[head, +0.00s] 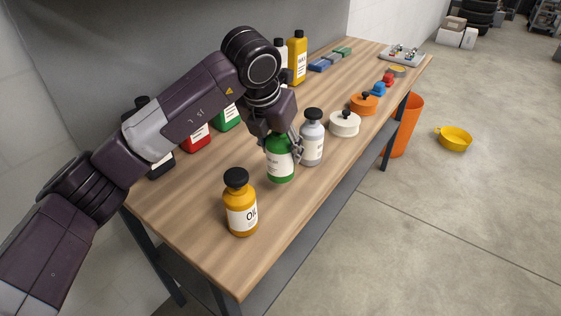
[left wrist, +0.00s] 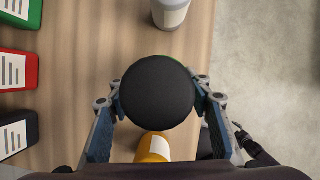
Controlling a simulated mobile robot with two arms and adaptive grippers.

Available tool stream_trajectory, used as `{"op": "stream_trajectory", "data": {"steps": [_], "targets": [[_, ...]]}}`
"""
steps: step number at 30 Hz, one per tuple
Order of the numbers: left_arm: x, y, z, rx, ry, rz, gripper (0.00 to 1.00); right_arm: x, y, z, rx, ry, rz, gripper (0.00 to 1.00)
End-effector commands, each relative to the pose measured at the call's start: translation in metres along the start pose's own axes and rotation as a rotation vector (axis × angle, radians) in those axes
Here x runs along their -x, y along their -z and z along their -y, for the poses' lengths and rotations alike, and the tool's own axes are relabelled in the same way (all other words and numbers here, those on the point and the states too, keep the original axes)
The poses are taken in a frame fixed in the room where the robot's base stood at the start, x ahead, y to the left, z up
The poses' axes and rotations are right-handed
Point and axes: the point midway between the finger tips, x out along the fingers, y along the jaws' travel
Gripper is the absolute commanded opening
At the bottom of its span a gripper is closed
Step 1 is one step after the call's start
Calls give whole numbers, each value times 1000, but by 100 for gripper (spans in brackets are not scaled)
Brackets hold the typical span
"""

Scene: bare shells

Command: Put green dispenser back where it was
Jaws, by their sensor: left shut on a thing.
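The green dispenser (head: 280,168) has a white label and is upright near the front edge of the workbench, between the amber OIL dispenser (head: 240,207) and the grey dispenser (head: 312,143). My left gripper (head: 281,138) comes down over its top and is shut on it. In the left wrist view its round black cap (left wrist: 157,93) sits between the two fingers and hides most of the green body. I cannot tell whether its base touches the bench top. My right gripper is not seen in the head view.
The wooden workbench (head: 190,211) also bears red (head: 195,138) and green (head: 228,117) containers behind my arm. A white lidded pot (head: 345,123) and an orange pot (head: 364,103) stand farther along the front. An orange bin (head: 404,126) and a yellow pan (head: 454,139) are on the floor.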

Motion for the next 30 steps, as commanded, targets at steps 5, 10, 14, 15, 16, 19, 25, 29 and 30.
{"op": "stream_trajectory", "data": {"steps": [5,10,14,15,16,19,25,29,30], "targets": [[-9,4,0,0,1,1,2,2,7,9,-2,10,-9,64],[-32,14,0,0,1,-2,2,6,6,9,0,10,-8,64],[-42,18,0,0,1,2,2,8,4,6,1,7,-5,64],[-43,18,0,-1,0,2,2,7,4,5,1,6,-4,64],[-43,17,0,-1,0,3,2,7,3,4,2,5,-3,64],[-43,17,0,-1,0,2,2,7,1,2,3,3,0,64],[-45,19,0,0,0,-1,55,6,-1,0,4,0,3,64],[-44,19,0,0,0,-1,64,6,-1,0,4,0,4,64],[-44,19,0,0,0,-1,64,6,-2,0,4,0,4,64]]}}
